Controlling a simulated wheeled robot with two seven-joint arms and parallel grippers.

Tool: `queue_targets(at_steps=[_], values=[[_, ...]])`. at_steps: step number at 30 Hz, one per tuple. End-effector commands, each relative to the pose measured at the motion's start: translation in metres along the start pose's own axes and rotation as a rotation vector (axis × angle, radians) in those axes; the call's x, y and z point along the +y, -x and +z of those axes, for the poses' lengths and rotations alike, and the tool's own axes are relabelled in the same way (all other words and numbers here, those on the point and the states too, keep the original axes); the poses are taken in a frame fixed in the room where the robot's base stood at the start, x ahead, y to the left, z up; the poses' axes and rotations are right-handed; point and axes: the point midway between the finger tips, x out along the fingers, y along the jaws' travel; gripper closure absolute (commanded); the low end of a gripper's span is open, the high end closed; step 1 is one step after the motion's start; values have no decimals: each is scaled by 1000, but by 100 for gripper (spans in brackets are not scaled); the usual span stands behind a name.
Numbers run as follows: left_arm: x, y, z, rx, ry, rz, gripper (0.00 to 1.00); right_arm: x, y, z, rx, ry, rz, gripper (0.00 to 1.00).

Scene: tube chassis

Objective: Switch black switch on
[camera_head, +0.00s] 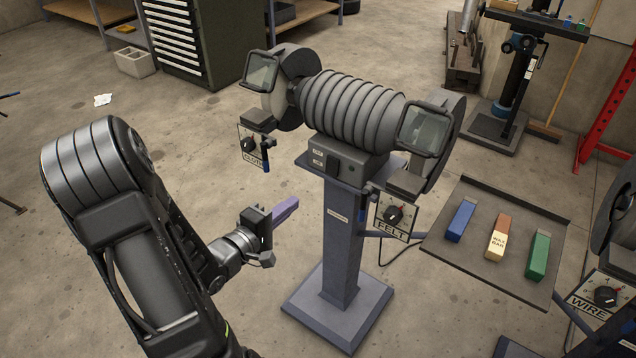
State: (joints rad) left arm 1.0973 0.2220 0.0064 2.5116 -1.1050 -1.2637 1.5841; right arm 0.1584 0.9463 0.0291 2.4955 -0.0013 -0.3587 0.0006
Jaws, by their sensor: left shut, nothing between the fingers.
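A grey double-ended buffing machine (350,105) stands on a blue-grey pedestal (343,240). Below its left wheel hangs a box labelled CLOTH (256,155) with a black knob (248,145). Below the right wheel is a FELT box (384,229) with a dark knob (395,214) bearing red. A WIRE box at the lower right has a similar dark knob (606,295). Which one is the task's black switch, and its setting, I cannot tell. My left gripper (288,208), with purple fingers, is shut and empty, left of the pedestal and below the CLOTH box. My right gripper is not in view.
A dark tray (463,246) right of the pedestal holds a blue bar (461,221), a tan and brown bar (497,238) and a green bar (538,256). A drawer cabinet (175,45) stands at the back left. The concrete floor left of the pedestal is mostly clear.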

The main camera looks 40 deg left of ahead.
Motion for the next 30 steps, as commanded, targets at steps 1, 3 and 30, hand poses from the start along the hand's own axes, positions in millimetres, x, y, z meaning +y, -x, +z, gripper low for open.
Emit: queue_targets(at_steps=[1, 3, 30], values=[[0, -2, 0, -1, 0, 0, 100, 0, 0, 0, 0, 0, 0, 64], [0, -5, 0, -2, -1, 0, 100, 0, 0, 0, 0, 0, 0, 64], [0, -138, 1, -1, -1, -1, 100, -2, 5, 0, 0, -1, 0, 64]])
